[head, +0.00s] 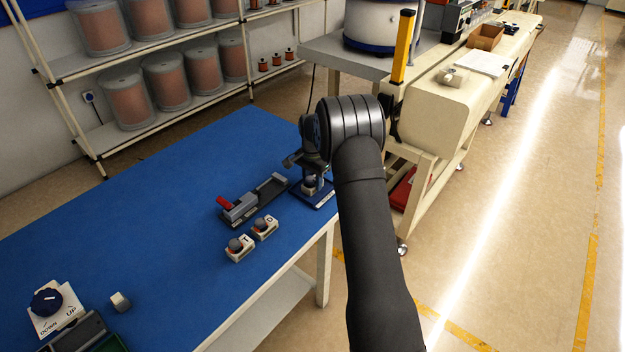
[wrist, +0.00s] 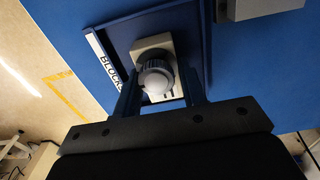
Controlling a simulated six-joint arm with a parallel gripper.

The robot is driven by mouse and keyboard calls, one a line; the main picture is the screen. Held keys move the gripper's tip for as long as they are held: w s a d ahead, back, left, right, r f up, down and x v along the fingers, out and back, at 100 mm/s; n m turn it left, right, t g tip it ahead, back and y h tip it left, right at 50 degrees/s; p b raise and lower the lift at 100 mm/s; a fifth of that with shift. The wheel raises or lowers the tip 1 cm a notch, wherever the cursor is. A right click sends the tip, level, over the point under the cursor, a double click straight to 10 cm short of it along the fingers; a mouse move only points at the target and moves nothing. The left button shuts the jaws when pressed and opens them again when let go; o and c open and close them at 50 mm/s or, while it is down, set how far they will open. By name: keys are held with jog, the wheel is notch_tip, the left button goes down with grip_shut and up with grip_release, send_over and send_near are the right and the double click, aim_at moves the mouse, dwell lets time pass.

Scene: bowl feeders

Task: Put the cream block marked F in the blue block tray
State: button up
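A cream block (wrist: 143,45) with a round grey knob on top lies inside the blue block tray (wrist: 122,33), whose white label partly reads "BLOCK". The letter on the block cannot be read. In the head view the tray (head: 326,198) sits at the blue table's right corner, with the block (head: 309,190) in it. My gripper (wrist: 162,86) is over the tray with one finger on each side of the knob. A gap shows between the knob and the right finger, so it looks open. In the head view my gripper (head: 308,174) is partly hidden by my wrist.
Two cream blocks with grey knobs, one (head: 240,248) and another (head: 265,228), stand left of the tray near a grey fixture with a red end (head: 240,205). A dial marked UP and DOWN (head: 48,302) and a small pale block (head: 120,301) are at lower left. The table's middle is clear.

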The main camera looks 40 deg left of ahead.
jog(key=o, duration=0.4)
jog(key=shift+r, duration=0.1)
notch_tip(320, 180, up, 12)
jog(key=shift+r, duration=0.1)
dwell(0.5)
notch_tip(320, 180, down, 13)
jog(key=shift+r, duration=2.45)
